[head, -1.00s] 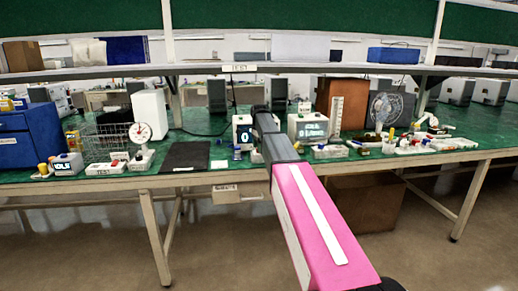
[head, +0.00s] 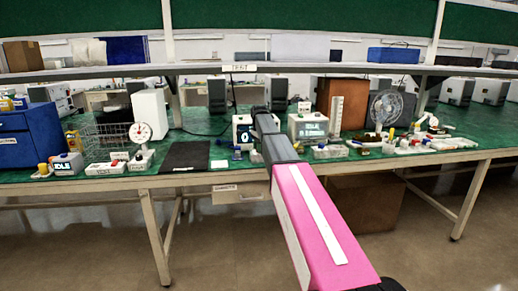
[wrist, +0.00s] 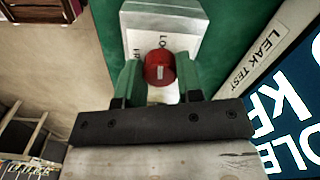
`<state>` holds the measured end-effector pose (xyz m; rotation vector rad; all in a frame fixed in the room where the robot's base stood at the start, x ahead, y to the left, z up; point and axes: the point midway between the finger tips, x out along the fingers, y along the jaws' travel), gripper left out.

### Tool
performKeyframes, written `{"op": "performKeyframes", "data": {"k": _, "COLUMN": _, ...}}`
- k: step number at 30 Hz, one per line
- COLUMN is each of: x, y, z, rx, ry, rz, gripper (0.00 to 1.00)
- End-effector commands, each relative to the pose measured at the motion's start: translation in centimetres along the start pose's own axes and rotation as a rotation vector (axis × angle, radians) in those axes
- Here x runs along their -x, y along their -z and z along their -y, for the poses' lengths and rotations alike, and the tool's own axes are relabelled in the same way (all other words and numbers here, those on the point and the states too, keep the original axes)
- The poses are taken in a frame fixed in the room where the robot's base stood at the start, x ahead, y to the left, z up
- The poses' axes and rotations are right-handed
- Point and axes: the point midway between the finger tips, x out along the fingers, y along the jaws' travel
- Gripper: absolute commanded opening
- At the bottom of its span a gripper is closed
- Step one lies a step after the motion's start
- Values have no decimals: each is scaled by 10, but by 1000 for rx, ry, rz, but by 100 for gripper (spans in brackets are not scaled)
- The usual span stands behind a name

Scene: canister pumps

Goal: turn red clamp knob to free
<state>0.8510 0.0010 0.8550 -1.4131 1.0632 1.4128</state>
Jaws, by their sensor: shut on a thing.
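The red clamp knob (wrist: 160,66) shows in the wrist view, with a short pale mark on its face. It sits on a light grey block (wrist: 172,22) with partly hidden lettering, "LO" above the knob and "FR" to its left. My gripper (wrist: 159,76) has its two green fingers on either side of the knob and is shut on it. The pale mark looks about upright in the picture, pointing towards the "LO" side. In the head view my pink and dark arm reaches to the bench, and it hides the knob and fingertips.
A "LEAK TEST" label (wrist: 259,54) and a dark display lie right of the block in the wrist view. In the head view the green bench (head: 220,178) holds a white unit with a screen (head: 308,127), a dial gauge (head: 140,132) and a dark mat (head: 185,156). A shelf (head: 200,72) runs above.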

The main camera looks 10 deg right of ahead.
Motion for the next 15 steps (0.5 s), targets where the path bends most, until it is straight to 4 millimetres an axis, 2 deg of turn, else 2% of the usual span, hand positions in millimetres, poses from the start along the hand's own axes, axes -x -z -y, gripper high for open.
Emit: {"op": "performKeyframes", "data": {"k": 15, "x": 0, "y": 0, "z": 0, "rx": 443, "ry": 0, "rz": 0, "gripper": 10}}
